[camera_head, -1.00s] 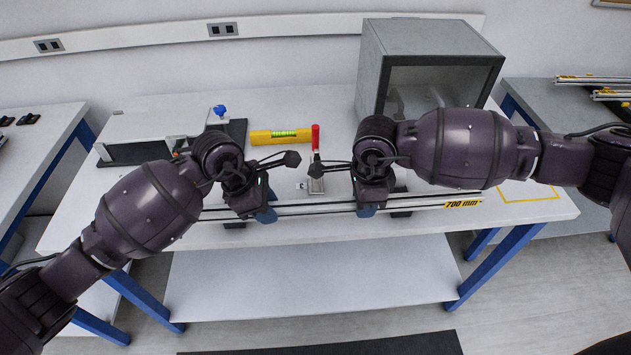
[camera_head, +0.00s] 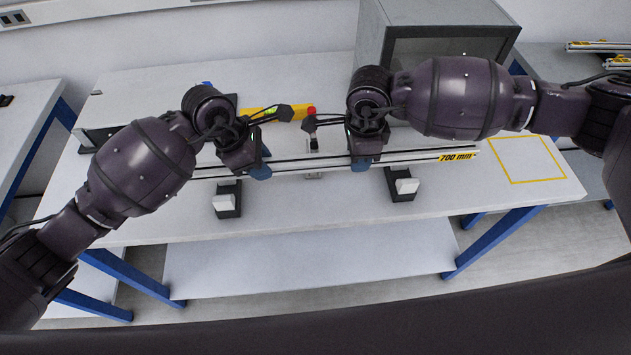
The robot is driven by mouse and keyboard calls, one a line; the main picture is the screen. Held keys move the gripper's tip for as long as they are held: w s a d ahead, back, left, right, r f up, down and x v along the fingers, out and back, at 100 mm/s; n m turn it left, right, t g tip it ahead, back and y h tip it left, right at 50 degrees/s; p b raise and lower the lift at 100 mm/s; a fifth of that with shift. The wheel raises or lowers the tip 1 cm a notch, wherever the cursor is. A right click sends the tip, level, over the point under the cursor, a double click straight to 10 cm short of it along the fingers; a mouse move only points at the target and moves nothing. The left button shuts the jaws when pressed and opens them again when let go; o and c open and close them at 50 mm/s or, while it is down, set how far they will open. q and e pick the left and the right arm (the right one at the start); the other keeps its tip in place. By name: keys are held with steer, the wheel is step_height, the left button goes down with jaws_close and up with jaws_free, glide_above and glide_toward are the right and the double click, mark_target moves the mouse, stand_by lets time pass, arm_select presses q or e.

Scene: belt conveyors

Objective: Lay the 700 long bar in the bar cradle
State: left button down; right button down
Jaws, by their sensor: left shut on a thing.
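The 700 long bar (camera_head: 415,157) is a slim silver rail with a yellow "700 mm" label near its right end. It runs left to right above the table. My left gripper (camera_head: 260,170) is shut on it left of the middle. My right gripper (camera_head: 361,162) is at the bar right of the middle and appears shut on it; its fingertips are partly hidden. Two black supports with white blocks, left (camera_head: 228,204) and right (camera_head: 402,186), stand in front of the bar in the picture, apart from it. They may be the bar cradle; I cannot tell for sure.
A grey box-like cabinet (camera_head: 440,30) stands at the back. A yellow-outlined square (camera_head: 528,160) on the right of the table is empty.

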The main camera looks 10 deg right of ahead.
arm_select(q)
steer(key=shift+f, duration=0.15)
arm_select(e)
steer(key=shift+f, duration=0.15)
